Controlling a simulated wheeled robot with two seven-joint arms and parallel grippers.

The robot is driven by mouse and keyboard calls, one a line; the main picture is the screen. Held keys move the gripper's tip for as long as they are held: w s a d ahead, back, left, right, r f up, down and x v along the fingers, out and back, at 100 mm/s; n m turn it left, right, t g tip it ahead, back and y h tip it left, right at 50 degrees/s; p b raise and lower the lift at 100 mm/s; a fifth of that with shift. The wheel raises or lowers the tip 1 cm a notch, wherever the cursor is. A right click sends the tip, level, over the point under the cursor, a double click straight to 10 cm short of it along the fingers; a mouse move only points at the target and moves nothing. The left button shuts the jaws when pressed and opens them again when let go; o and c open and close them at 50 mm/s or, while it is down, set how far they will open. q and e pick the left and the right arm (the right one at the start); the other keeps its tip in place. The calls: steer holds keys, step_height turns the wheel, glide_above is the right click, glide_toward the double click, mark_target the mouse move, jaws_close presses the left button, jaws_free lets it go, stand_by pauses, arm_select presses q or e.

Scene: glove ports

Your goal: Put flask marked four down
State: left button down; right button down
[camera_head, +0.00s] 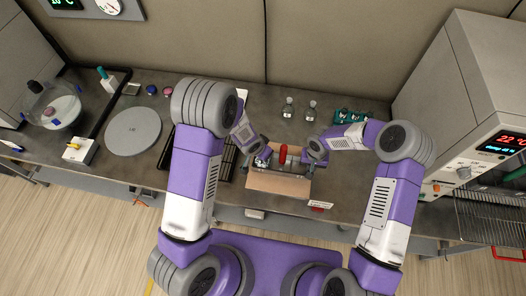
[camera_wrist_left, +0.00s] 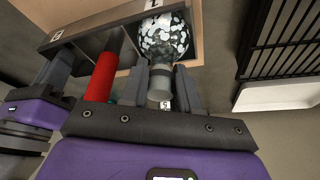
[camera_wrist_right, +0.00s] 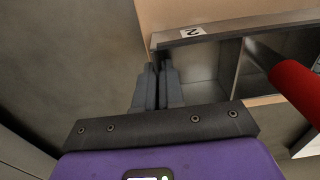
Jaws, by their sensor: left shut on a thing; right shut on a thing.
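My left gripper (camera_wrist_left: 160,92) is shut on the neck of a round flask (camera_wrist_left: 165,40) with dark and white speckled contents. The flask body is at a compartment of a grey divided carrier (camera_wrist_left: 90,28); I cannot tell whether it rests on the floor there. A tag (camera_wrist_left: 165,105) on its neck is too small to read surely. The carrier has a red handle (camera_head: 283,153) and number labels on its rim. My right gripper (camera_wrist_right: 158,72) is shut at the carrier's end wall (camera_wrist_right: 240,27), its fingers almost together. The compartment beside it looks empty.
A tan board (camera_head: 278,184) lies at the bench's front edge by the carrier. Two flasks (camera_head: 289,106) (camera_head: 311,108) stand behind, near a teal rack (camera_head: 352,117). A black grate (camera_wrist_left: 285,35) is beside the left gripper. An oven (camera_head: 480,110) stands at right.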

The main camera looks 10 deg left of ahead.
arm_select(q)
steer(key=shift+f, duration=0.15)
steer(key=c, duration=0.8)
jaws_free()
steer(key=v, duration=1.2)
arm_select(e)
steer(key=c, duration=1.2)
jaws_free()
